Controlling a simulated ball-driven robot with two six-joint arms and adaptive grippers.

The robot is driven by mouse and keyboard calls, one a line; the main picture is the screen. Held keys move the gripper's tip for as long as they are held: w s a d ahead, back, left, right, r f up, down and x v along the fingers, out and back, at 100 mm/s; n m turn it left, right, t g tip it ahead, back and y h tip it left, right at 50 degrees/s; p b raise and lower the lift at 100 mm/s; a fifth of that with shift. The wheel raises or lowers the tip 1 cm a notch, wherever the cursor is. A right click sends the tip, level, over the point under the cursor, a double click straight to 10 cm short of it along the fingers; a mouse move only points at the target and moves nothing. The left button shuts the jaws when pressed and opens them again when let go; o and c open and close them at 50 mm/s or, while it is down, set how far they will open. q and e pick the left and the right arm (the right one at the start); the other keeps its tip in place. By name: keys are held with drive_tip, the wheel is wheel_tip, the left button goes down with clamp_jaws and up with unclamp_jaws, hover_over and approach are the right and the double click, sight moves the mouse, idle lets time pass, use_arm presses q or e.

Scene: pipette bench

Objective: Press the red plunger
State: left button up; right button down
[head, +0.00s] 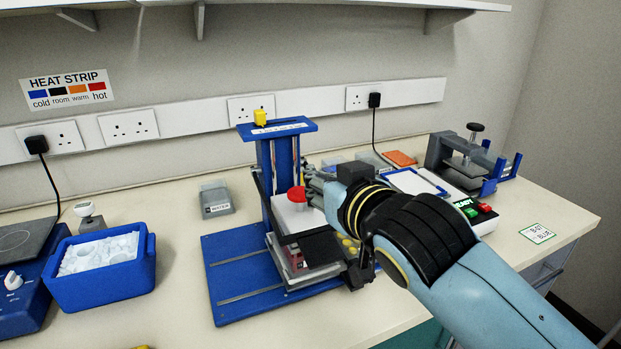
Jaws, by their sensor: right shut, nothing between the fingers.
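The red plunger (297,194) is a round red cap on the white top of the device held in the blue stand (283,160) at the middle of the bench. My right gripper (313,187) is shut and empty. In the head view its fingertips are just right of the red plunger, overlapping or very close to its edge; I cannot tell whether they touch. My right arm comes in from the lower right and hides part of the stand's right side. My left gripper is not in view.
A blue tub of ice (147,275) stands at the left beside a hotplate (15,240). A small grey box (216,200) is left of the stand. A grey and blue press (470,160) and a box reading READY (462,212) are at the right. The front left bench is mostly clear.

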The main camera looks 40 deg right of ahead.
drive_tip(key=v, duration=0.4)
drive_tip(key=shift+f, duration=0.1)
idle(0.8)
drive_tip(key=s+f+n+g+y, duration=0.2)
drive_tip(key=s+f+n+g, duration=0.1)
drive_tip(key=s+f+g, duration=1.1)
drive_tip(key=s+d+f+b, duration=0.1)
drive_tip(key=s+f+b, duration=0.15)
drive_tip(key=f, duration=0.85)
drive_tip(key=s+f+t+b, duration=0.1)
drive_tip(key=f+b, duration=0.2)
drive_tip(key=f, duration=0.9)
drive_tip(key=s+d+f+b, duration=0.1)
drive_tip(key=f+b, duration=0.2)
drive_tip(key=f, duration=0.8)
drive_tip(key=s+f+b, duration=0.6)
drive_tip(key=s+f, duration=1.2)
drive_tip(key=f, duration=0.4)
drive_tip(key=shift+s+d+g+y+b, duration=0.3)
drive_tip(key=shift+s+d+g+b, duration=0.05)
drive_tip(key=shift+g+b, duration=0.05)
